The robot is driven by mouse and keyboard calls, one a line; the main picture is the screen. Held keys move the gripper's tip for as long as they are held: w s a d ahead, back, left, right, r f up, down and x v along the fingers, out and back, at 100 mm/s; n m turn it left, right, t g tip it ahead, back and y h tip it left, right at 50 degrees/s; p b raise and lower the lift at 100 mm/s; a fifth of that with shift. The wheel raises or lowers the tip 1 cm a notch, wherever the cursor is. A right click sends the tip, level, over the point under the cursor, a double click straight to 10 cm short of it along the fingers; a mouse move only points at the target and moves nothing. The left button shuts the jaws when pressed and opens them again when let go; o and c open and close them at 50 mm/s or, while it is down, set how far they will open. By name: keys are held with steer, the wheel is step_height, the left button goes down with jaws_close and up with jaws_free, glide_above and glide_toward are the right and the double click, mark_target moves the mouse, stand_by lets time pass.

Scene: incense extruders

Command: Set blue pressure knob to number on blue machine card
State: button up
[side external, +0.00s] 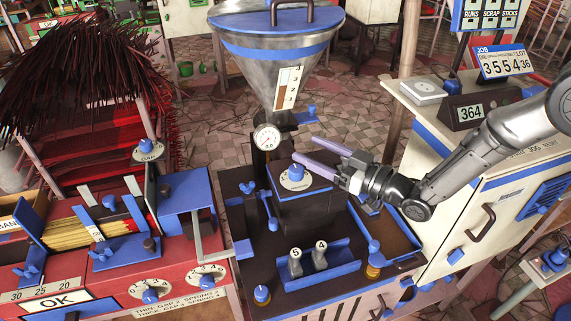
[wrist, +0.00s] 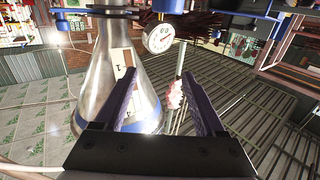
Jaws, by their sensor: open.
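A blue knob (side external: 297,171) stands on a round white dial plate on the dark block of the blue-trimmed machine (side external: 240,205); its setting is too small to read. My gripper (side external: 305,149) is open and empty, its two lavender fingers pointing left just above and behind the knob, apart from it. In the wrist view my gripper (wrist: 160,77) has its fingers spread with nothing between them, and the knob is not visible. A blue job card (side external: 505,62) at upper right shows a row of digits that seems to read 3 5 5 4 36.
A metal hopper (side external: 262,65) with a round gauge (side external: 267,137) rises behind the block. Counterweights marked 5 and 4 (side external: 308,259) stand in front.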

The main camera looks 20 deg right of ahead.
glide_toward(290, 168)
steer(key=w, duration=0.1)
steer(key=w+a, duration=0.1)
steer(key=w+f, duration=0.1)
steer(key=w, duration=0.1)
steer(key=shift+a, duration=0.4)
steer(key=x, duration=0.7)
steer(key=shift+w+a+r, duration=0.15)
steer(key=shift+w+a, duration=0.05)
jaws_close()
